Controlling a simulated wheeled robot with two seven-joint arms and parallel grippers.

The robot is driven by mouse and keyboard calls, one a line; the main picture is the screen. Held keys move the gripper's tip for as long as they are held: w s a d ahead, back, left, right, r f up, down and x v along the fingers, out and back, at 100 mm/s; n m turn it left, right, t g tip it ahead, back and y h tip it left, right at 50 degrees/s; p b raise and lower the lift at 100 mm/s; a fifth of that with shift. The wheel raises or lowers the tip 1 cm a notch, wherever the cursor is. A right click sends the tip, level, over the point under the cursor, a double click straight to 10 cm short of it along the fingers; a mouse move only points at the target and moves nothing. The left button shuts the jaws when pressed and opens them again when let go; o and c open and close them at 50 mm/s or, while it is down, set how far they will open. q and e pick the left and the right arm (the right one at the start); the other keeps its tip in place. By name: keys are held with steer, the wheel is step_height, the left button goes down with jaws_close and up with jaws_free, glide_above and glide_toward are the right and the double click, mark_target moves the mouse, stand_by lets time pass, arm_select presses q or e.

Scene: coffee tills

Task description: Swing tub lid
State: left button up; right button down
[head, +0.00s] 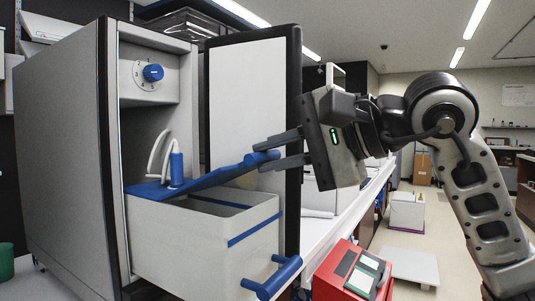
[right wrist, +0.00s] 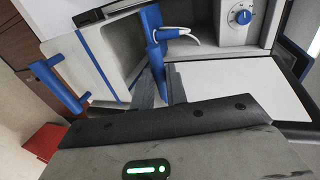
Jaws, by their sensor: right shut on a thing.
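A pale tub (head: 190,245) with blue stripes sticks out of a grey cabinet. Its blue lid (head: 205,182) is tilted, with its right end raised and the tub partly uncovered. A blue grip bar (head: 262,158) is at the raised end. My right gripper (head: 272,152) comes from the right and is shut on this bar. In the right wrist view, the fingers (right wrist: 162,88) close around the blue part (right wrist: 154,50), and the tub (right wrist: 97,60) is at left. The fingers hide part of the bar. My left gripper is not seen.
The cabinet (head: 62,150) has a blue knob (head: 153,73) and an open door (head: 250,95) behind the lid. A blue pull handle (head: 272,278) juts from the tub front. A red box (head: 350,275) stands at lower right, beside the white counter.

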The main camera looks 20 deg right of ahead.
steer(key=shift+f, duration=0.15)
steer(key=f+b, duration=0.2)
steer(key=s+f+b, duration=0.1)
steer(key=shift+d+f, duration=0.2)
steer(key=shift+d, duration=0.15)
step_height(320, 180, down, 3)
steer(key=b, duration=0.3)
steer(key=shift+d, duration=0.1)
steer(key=c, duration=1.3)
jaws_free()
steer(key=shift+r, duration=0.25)
steer(key=shift+s, duration=0.1)
